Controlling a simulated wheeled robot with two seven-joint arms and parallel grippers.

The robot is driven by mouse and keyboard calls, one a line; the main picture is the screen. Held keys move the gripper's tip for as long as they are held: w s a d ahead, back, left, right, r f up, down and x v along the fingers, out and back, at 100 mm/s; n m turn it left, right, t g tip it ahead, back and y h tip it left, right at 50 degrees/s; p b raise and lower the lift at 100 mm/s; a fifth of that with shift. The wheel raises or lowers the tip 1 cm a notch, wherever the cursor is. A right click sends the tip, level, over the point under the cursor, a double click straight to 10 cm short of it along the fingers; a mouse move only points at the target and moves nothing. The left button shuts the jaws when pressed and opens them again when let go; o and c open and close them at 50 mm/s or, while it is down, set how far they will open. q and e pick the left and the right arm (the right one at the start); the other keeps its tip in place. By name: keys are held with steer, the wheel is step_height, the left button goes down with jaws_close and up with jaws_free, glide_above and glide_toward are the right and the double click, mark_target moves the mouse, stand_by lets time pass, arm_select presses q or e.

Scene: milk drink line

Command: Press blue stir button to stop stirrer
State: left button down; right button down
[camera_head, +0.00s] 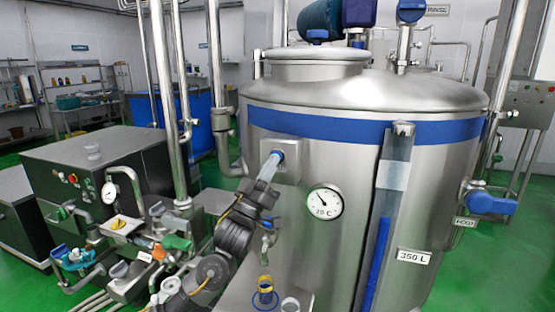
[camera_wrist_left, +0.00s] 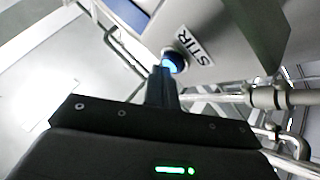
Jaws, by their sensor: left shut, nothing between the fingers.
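The blue stir button (camera_head: 280,154) sits on a small steel box (camera_head: 292,172) on the front of the big tank. In the left wrist view the button (camera_wrist_left: 175,61) glows blue beside a white STIR label (camera_wrist_left: 188,46). My left gripper (camera_head: 271,163) is shut and empty, its fingertips right at the button. In the wrist view the fingertips (camera_wrist_left: 163,71) overlap the button's lower left edge. I cannot tell whether they touch it or whether it is pressed in. My right gripper is not in view.
The steel tank (camera_head: 350,240) has a round dial (camera_head: 323,201) and a level tube (camera_head: 392,190) right of the box. Pipes and valves (camera_head: 85,258) crowd the lower left.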

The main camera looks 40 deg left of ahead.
arm_select(q)
steer(key=shift+s, duration=0.1)
stand_by(0.3)
steer(key=shift+s+d, duration=0.3)
steer(key=shift+s, duration=0.4)
steer(key=shift+p, duration=0.3)
steer(key=s+d+p, duration=0.1)
steer(key=s+d, duration=0.1)
steer(key=s, duration=0.3)
steer(key=shift+s, duration=0.35)
